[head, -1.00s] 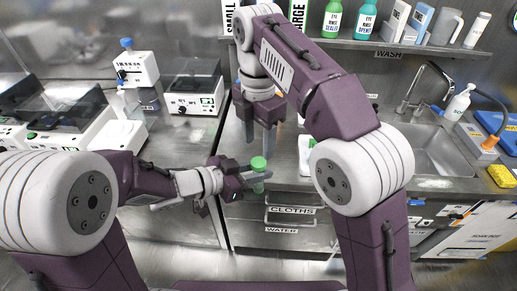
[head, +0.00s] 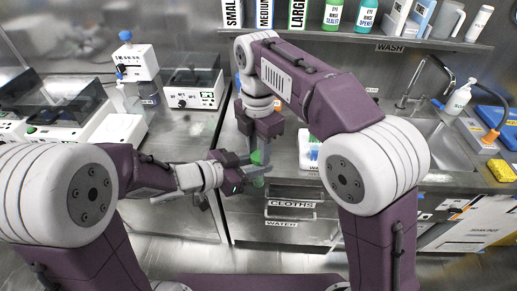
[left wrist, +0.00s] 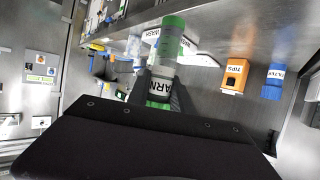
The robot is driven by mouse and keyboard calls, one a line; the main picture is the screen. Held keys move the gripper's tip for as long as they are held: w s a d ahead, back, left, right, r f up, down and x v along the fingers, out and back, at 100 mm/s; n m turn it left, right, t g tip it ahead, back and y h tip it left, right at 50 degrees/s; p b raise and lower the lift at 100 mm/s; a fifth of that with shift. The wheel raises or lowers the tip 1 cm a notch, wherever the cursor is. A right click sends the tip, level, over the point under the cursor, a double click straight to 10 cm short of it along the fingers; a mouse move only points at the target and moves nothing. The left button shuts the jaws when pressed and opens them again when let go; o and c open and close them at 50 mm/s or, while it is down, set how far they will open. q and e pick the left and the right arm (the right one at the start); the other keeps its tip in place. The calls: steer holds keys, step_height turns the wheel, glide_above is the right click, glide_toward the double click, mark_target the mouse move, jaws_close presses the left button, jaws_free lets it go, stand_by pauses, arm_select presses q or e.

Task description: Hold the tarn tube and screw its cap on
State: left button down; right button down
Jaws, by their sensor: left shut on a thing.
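The tarn tube (head: 258,181) is upright in the head view, with a green cap (head: 256,157) at its top. My left gripper (head: 250,172) is shut on the tube from the left. The left wrist view shows the tube's label (left wrist: 160,86) between the fingers, with clear wall and a green end beyond. My right gripper (head: 262,143) points down from above, around or just above the cap. Its fingers look apart, wider than the cap. Whether they touch the cap, and how the cap sits on the tube, I cannot tell.
The steel bench (head: 190,130) carries lab machines at the left. The sink (head: 440,150) and a yellow sponge (head: 502,170) are farther right. A shelf (head: 370,42) with bottles runs along the back.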

steer(key=m, duration=0.3)
steer(key=c, duration=1)
jaws_free()
steer(key=shift+r, duration=2.25)
steer(key=shift+c, duration=0.3)
